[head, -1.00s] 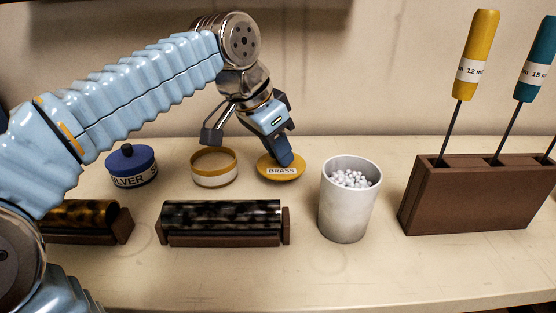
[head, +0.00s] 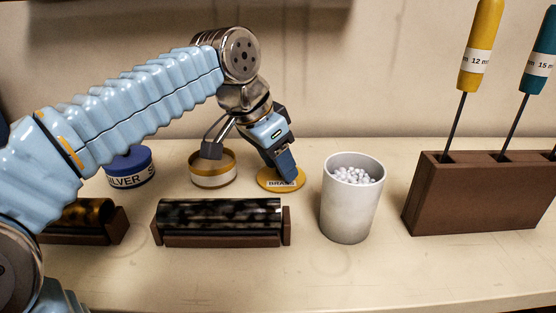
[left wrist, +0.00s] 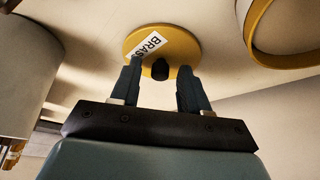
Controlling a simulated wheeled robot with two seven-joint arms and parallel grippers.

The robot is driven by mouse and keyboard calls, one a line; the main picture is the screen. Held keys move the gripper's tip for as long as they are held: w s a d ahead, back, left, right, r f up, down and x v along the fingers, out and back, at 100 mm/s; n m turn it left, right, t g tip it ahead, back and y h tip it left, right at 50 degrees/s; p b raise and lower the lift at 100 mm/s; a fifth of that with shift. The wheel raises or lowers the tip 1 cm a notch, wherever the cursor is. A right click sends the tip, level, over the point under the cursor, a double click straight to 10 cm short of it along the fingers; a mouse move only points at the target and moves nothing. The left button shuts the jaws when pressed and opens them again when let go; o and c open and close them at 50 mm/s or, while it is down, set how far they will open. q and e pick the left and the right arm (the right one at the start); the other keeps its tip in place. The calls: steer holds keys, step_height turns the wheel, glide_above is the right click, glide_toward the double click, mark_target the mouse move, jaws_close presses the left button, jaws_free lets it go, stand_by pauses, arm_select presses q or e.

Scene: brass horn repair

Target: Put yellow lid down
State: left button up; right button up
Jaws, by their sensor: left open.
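The yellow lid (head: 270,183) with the BRASS label lies flat on the bench, right of the open yellow-banded tin (head: 213,180). In the left wrist view the lid (left wrist: 183,42) shows its dark knob (left wrist: 160,69). My left gripper (head: 284,170) is right over the lid. In the left wrist view its two fingers (left wrist: 160,78) are apart, one on each side of the knob, with gaps between. My right gripper is not in view.
A white cup (head: 350,210) of small white balls stands close on the lid's right. A dark mottled roll (head: 220,218) on a brown stand lies in front. A blue-lidded tin (head: 130,168) stands left, a brown tool block (head: 475,195) right.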

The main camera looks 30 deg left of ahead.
arm_select(q)
steer(key=p+v, duration=0.2)
steer(key=v, duration=1)
steer(key=shift+r, duration=0.15)
